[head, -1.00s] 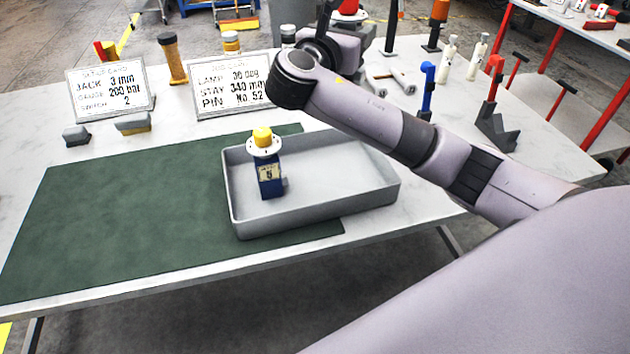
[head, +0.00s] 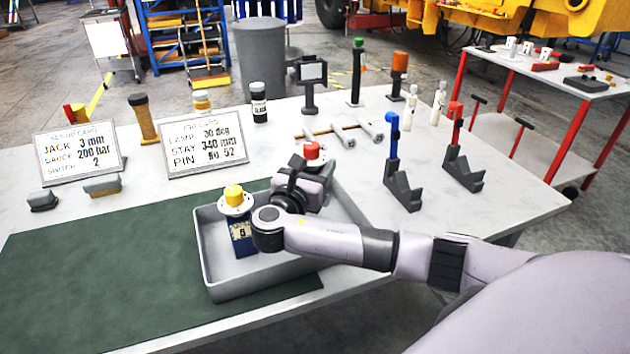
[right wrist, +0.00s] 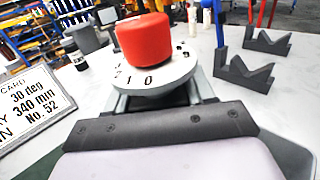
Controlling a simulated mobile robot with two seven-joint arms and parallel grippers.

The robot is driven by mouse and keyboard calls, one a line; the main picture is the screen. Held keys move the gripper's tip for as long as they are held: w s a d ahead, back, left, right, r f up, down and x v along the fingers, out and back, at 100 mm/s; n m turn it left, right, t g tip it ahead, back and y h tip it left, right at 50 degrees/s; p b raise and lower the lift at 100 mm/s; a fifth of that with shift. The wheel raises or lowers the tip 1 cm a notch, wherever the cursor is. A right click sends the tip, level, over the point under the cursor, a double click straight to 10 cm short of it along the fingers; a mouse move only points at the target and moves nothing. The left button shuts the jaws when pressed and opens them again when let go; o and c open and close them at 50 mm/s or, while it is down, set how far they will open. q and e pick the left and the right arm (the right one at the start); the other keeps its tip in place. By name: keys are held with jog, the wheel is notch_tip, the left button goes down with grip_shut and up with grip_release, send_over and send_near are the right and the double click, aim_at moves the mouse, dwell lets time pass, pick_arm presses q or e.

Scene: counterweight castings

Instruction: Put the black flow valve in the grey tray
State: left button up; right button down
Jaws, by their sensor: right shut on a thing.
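The grey tray (head: 262,283) stands on the green mat at the table's front. A valve with a blue body, white dial and yellow knob (head: 234,196) stands upright in its left part. My right gripper (head: 311,178) is over the tray's back right part, shut on a valve with a red knob (head: 312,151) and white dial. In the right wrist view the red knob (right wrist: 145,38) and numbered dial sit upright between the fingers. The held valve's body is hidden, so I cannot see its colour or whether it touches the tray floor. My left gripper is not in view.
Two sign cards (head: 78,154) (head: 204,141) stand behind the mat. Grey V-shaped blocks (head: 402,188) (head: 461,169) stand right of the tray, with a blue-topped and a red-topped post. Rods lie behind the tray (head: 342,131). The mat's left part (head: 90,270) is clear.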

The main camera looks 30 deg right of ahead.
jog(key=shift+f, duration=1.7)
jog(key=shift+c, duration=2)
grip_release()
jog(key=shift+f, duration=0.2)
jog(key=shift+r, duration=0.2)
jog(key=v, duration=0.7)
jog(key=shift+s+a+f+b, duration=0.1)
jog(key=shift+s+a+b, duration=0.1)
jog(key=shift+a+b, duration=0.1)
jog(key=shift+d, duration=0.1)
